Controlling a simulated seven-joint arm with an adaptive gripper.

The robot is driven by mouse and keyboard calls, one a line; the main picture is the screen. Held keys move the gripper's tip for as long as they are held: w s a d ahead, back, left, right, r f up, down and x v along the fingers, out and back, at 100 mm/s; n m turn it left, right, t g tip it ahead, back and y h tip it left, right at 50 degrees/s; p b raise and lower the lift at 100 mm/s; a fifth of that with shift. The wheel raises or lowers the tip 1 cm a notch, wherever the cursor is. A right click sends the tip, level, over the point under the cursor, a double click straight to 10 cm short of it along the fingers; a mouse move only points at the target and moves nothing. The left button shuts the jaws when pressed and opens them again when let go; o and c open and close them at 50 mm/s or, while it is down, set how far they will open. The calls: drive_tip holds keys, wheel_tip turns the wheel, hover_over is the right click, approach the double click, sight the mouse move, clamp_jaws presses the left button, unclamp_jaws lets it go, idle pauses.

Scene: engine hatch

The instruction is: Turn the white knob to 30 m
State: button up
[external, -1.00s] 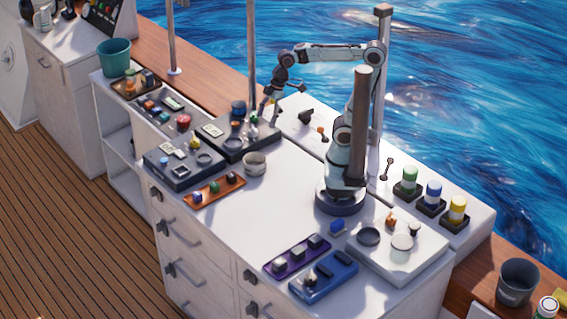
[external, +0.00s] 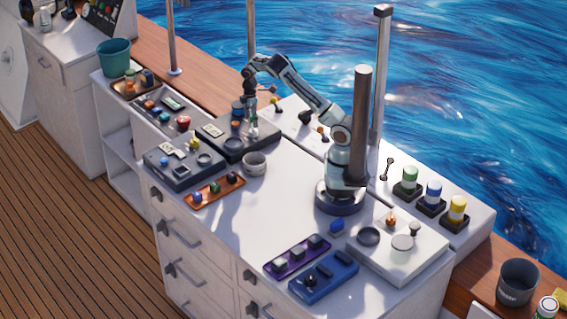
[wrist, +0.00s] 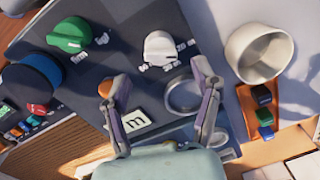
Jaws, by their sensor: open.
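The white knob (wrist: 160,48) sits on a dark panel (wrist: 125,22) with small white markings around its lower side, too small to read surely. A card with "m" (wrist: 130,122) lies on the same panel. My gripper (wrist: 160,77) is open and empty, pointing down over the panel. In the wrist view the knob shows just beyond and between the fingertips, apart from them. In the external view my gripper (external: 251,132) is above the dark panel (external: 262,146), and I cannot make out the white knob clearly there.
A green knob (wrist: 70,35), a dark blue knob (wrist: 35,75) and an orange knob (wrist: 105,88) share the panel. A grey ring (wrist: 183,95) lies near the right finger. A white cup (wrist: 240,60) stands beside the panel. The white counter (external: 285,205) is clear in the middle.

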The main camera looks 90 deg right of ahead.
sight(252, 127)
drive_tip(key=shift+a+f, duration=0.15)
drive_tip(key=shift+f, duration=2.2)
drive_tip(key=c, duration=1.1)
drive_tip(key=shift+m, duration=0.4)
drive_tip(key=m, duration=0.5)
drive_tip(key=shift+d+m, duration=0.2)
drive_tip(key=shift+m, duration=0.1)
drive_tip(key=m, duration=0.5)
drive_tip(key=shift+s+d+t, duration=0.1)
drive_tip(key=shift+d+t, duration=0.05)
drive_tip(key=shift+t, duration=0.15)
drive_tip(key=shift+m, duration=0.4)
